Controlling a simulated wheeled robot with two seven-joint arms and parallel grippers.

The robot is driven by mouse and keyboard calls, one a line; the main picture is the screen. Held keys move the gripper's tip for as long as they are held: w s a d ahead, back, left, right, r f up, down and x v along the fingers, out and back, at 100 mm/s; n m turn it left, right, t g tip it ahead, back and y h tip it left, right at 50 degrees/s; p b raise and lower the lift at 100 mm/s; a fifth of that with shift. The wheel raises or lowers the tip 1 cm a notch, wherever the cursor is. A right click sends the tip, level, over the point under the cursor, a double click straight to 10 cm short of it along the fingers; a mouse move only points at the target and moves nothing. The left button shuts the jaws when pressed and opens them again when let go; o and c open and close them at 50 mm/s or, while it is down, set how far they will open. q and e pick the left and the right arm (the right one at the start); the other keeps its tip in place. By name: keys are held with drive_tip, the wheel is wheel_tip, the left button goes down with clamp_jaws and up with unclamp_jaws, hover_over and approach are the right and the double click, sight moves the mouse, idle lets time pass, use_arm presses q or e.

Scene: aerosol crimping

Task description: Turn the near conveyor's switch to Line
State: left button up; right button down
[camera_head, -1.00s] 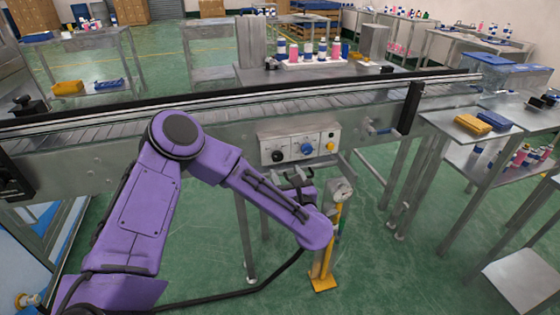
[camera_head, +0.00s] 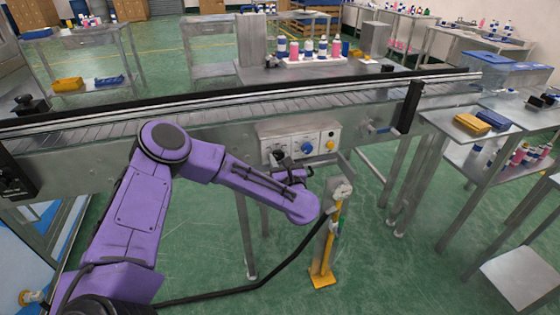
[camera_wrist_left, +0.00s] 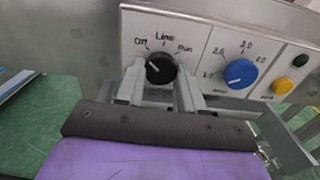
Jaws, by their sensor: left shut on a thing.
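The near conveyor's switch is a black round knob (camera_wrist_left: 160,69) on a white control panel (camera_head: 330,135). In the left wrist view, the labels Off, Line and Run are arranged around its top. A pale mark on the knob appears to point up-left, towards Off. My left gripper (camera_wrist_left: 161,74) has one finger on each side of the knob and is shut on it. In the head view, my left gripper (camera_head: 284,160) is at the panel's left end and partly covers the knob. My right gripper is not in view.
A blue dial (camera_wrist_left: 240,73) and a yellow button (camera_wrist_left: 282,86) sit right of the knob, with a black button (camera_wrist_left: 300,60) above the yellow one. The near conveyor (camera_head: 100,142) runs behind my arm. A yellow stand with a gauge (camera_head: 325,245) is below the panel.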

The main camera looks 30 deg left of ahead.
use_arm(q)
drive_tip(key=m, duration=0.4)
drive_tip(key=shift+m, duration=2.9)
drive_tip(key=shift+s, duration=0.1)
drive_tip(key=o, duration=1)
drive_tip(key=shift+o, duration=0.2)
